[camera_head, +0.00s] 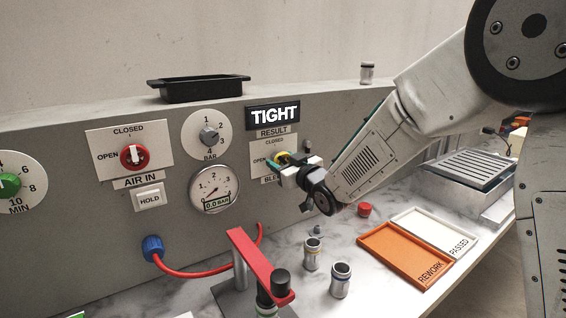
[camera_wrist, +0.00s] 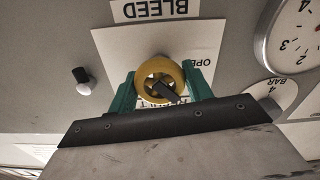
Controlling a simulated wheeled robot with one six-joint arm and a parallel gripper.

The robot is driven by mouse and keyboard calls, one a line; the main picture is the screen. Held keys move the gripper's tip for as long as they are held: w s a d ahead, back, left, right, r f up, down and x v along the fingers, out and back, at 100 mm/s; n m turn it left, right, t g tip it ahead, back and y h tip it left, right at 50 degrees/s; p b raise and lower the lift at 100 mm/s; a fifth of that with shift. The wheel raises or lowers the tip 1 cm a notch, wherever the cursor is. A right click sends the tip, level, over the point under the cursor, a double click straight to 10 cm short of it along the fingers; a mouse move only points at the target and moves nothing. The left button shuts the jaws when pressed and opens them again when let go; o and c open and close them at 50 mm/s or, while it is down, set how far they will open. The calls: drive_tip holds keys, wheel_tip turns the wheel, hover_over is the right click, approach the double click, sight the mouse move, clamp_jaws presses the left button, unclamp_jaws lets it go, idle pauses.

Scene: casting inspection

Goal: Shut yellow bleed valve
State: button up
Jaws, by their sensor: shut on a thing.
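The yellow bleed valve (camera_wrist: 144,81) is a round knob with a dark bar across it, mounted on the panel's BLEED plate. In the wrist view the bar lies aslant. In the head view only a bit of the yellow valve (camera_head: 283,157) shows past my gripper (camera_head: 281,164). In the wrist view my gripper (camera_wrist: 160,88) has its green fingers on both sides of the knob, shut on it. The plate reads CLOSED at the top and OPEN at the left in the head view. The gauge (camera_head: 214,188) reads 0.0 BAR, and the display (camera_head: 274,114) says TIGHT.
The red AIR IN valve (camera_head: 143,157) and BAR knob (camera_head: 209,134) sit left on the panel. A red clamp (camera_head: 258,262), metal fittings (camera_head: 341,279), a red cap (camera_head: 364,210), the orange REWORK tray (camera_head: 374,237) and white PASSED tray (camera_head: 421,229) are on the bench below.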

drive_tip(key=m, duration=0.4)
drive_tip(key=shift+m, duration=2.2)
drive_tip(key=o, duration=1)
drive_tip(key=v, duration=0.7)
drive_tip(key=shift+s+d, duration=0.25)
drive_tip(key=shift+s, duration=0.1)
